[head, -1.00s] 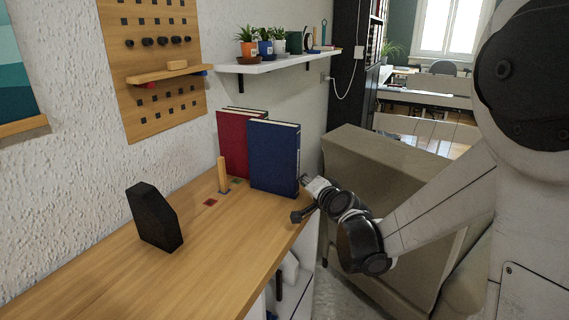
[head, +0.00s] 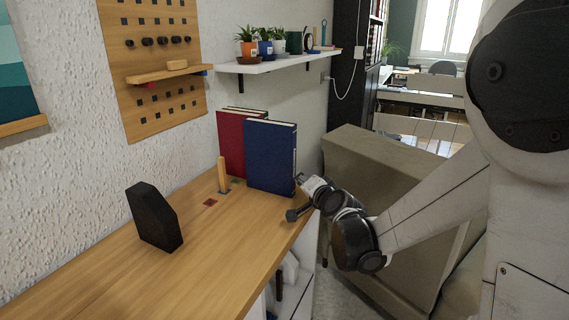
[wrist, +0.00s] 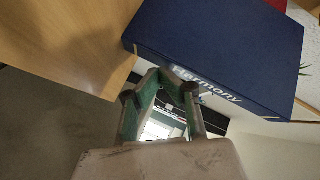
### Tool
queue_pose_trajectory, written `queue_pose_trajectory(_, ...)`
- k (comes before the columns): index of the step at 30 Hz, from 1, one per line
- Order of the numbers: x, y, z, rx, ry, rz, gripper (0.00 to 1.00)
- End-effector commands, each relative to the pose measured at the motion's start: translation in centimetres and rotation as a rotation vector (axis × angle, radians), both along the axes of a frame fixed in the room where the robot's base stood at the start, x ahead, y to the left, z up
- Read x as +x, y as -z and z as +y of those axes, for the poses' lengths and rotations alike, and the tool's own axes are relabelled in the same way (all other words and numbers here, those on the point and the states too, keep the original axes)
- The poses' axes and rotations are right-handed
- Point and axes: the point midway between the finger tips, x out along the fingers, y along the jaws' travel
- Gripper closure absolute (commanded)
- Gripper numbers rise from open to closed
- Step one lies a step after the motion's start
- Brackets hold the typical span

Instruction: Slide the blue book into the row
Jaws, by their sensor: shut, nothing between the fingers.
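The blue book (head: 270,157) stands upright on the wooden desktop, in front of and partly covering the red book (head: 232,140). In the wrist view the blue book (wrist: 215,50) fills the upper middle, with "Harmony" lettered on its spine. My gripper (head: 299,181) is at the spine side of the blue book, near the desk's right edge. The wrist view shows its fingers (wrist: 178,76) shut together and empty, close to the spine. I cannot tell whether they touch it. The red book's lower part is hidden.
A small wooden upright (head: 222,174) stands left of the books on the desktop (head: 120,270). A black angular block (head: 154,217) stands further front. A white wall shelf (head: 275,64) with plant pots hangs above. The desktop between block and books is mostly clear.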

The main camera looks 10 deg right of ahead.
Motion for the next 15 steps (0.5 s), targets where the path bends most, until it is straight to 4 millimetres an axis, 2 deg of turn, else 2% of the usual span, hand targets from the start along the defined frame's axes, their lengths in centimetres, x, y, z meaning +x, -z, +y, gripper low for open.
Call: queue_pose_trajectory(15, 0.33, 0.01, 0.59, -0.001, -0.001, 0.0, 1.0)
